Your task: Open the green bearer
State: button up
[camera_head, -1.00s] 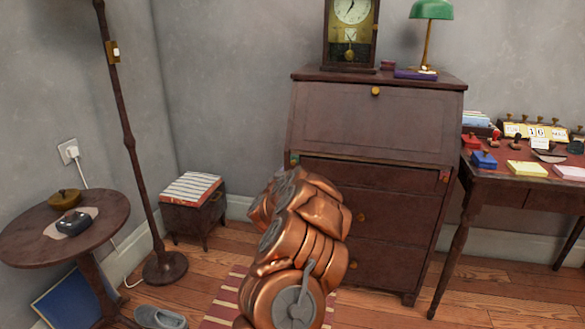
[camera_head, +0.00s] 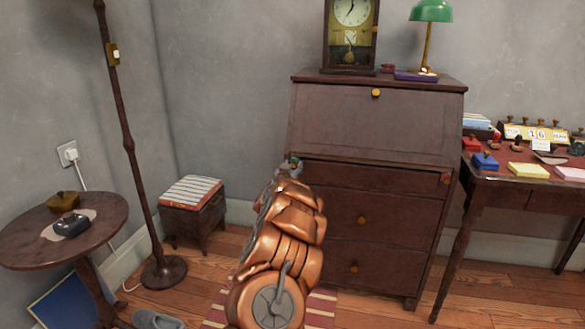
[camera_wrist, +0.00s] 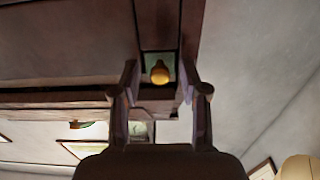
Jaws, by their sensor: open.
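The green bearer (camera_wrist: 150,63) shows in the wrist view as a small green end face with a round brass knob (camera_wrist: 160,73). It sits in a slot of the dark wooden desk. My gripper (camera_wrist: 158,78) is open, with one finger on each side of the knob; I cannot tell whether either touches it. In the head view my gripper (camera_head: 291,167) is at the desk's upper left front corner, and my arm mostly hides the bearer there. The desk's sloped lid (camera_head: 370,125) is closed.
A red bearer end (camera_head: 446,178) shows at the desk's right. A clock (camera_head: 350,35) and green lamp (camera_head: 431,12) stand on top. A side table (camera_head: 530,181) with stamps is at right. A floor lamp pole (camera_head: 130,150) and striped stool (camera_head: 193,190) stand at left.

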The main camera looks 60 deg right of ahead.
grip_shut()
dwell(0.4)
dwell(0.4)
